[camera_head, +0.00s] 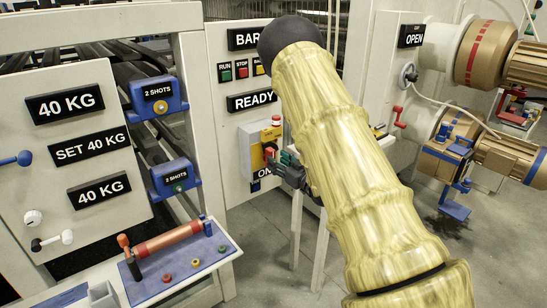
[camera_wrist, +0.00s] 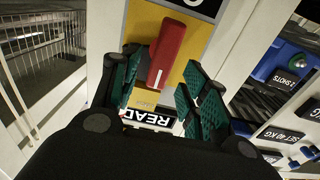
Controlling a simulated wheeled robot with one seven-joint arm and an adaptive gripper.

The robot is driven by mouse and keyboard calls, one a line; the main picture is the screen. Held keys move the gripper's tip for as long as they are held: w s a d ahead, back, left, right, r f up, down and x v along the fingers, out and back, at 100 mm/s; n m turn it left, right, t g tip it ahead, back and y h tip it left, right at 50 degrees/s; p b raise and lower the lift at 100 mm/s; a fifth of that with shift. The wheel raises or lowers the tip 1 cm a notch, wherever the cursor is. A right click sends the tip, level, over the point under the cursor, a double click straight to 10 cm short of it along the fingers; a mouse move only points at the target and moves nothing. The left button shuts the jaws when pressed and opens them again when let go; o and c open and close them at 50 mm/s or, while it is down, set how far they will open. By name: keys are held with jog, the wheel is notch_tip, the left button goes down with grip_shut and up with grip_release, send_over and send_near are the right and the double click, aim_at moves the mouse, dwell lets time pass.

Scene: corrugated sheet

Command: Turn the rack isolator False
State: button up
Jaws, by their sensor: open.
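The rack isolator is a grey and yellow box (camera_head: 250,150) on the pale panel, left of my arm in the head view. Its red handle (camera_wrist: 166,52) shows large in the wrist view, standing out from the yellow plate (camera_wrist: 198,38) and slightly tilted. My gripper (camera_wrist: 163,72) is open, with green-padded fingers on either side of the handle. In the head view my gripper (camera_head: 283,165) is at the box's lower right.
A READY sign (camera_head: 251,101) and RUN and STOP buttons (camera_head: 233,72) are above the isolator. A red crank (camera_head: 399,117) projects to the right. On the left are 40 KG signs (camera_head: 65,104), blue shot units (camera_head: 158,97) and a blue control tray (camera_head: 182,263).

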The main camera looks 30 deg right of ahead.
aim_at(273, 154)
jog(key=shift+w+a, duration=0.2)
jog(key=shift+w, duration=1.6)
grip_shut()
